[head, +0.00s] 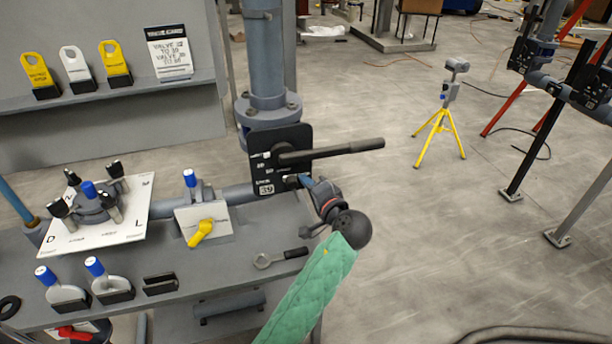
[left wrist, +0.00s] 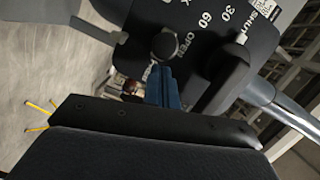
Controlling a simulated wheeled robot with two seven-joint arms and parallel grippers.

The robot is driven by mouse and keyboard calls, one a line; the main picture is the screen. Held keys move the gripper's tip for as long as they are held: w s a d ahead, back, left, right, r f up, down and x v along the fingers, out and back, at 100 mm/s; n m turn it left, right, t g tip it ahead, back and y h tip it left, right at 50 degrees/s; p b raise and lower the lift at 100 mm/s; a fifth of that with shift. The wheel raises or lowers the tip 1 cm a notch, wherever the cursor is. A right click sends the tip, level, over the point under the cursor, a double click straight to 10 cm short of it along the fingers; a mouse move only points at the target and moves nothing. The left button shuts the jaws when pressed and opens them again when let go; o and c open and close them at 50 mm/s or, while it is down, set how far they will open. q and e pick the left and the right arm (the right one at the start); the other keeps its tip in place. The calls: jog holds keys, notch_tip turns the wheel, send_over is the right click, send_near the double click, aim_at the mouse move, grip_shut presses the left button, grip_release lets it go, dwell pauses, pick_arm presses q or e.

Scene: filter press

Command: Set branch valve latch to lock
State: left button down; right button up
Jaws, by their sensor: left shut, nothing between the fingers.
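The branch valve has a black plate (head: 266,187) with white markings and a "39" tag, and a long dark handle (head: 345,148) reaching right. In the left wrist view the plate (left wrist: 190,18) shows SHUT, 30, 60 and OPEN. A dark round knob (left wrist: 164,46), possibly the latch, sits by OPEN; its setting cannot be told. My left gripper (head: 305,181) is at the plate's lower right, below the handle. Its blue fingers (left wrist: 163,86) are shut and empty, close to the knob; contact is unclear. My right gripper is not in view.
A vertical pipe (head: 264,60) stands behind the plate. Open floor lies right, with a yellow tripod (head: 443,120) farther back.

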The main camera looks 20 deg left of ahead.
aim_at(293, 184)
pick_arm(q)
jog(key=shift+f, duration=0.15)
jog(key=shift+s+a, duration=0.35)
jog(key=shift+a, duration=0.2)
jog(key=shift+s+a, duration=0.65)
jog(key=shift+a, duration=0.3)
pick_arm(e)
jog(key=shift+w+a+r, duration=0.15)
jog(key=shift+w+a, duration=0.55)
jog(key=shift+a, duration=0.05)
